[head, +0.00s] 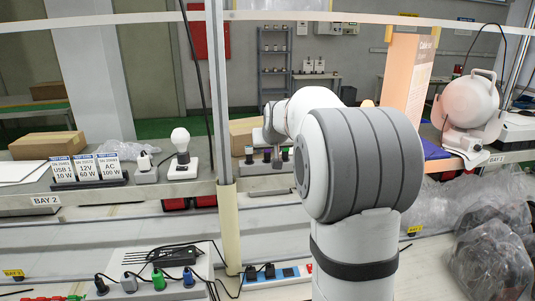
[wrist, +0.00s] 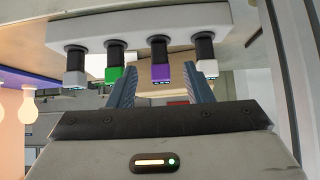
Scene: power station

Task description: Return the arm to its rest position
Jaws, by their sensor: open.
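My arm (head: 360,170) rises in front of the shelf in the head view and bends back over it. My gripper (wrist: 161,70) shows in the wrist view with its two blue-grey fingers apart. I see nothing held between them. The purple plug (wrist: 160,72) appears between the fingers in the picture; I cannot tell whether anything touches. In the head view my arm's far end hides most of the holder and the gripper's fingers.
A light bulb on a stand (head: 180,150) and three labelled cards (head: 85,168) stand on the shelf at left. A shelf post (head: 217,100) rises close left of my arm. A white round lamp-like device (head: 468,105) stands at right. A power strip with plugs (head: 150,285) lies below.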

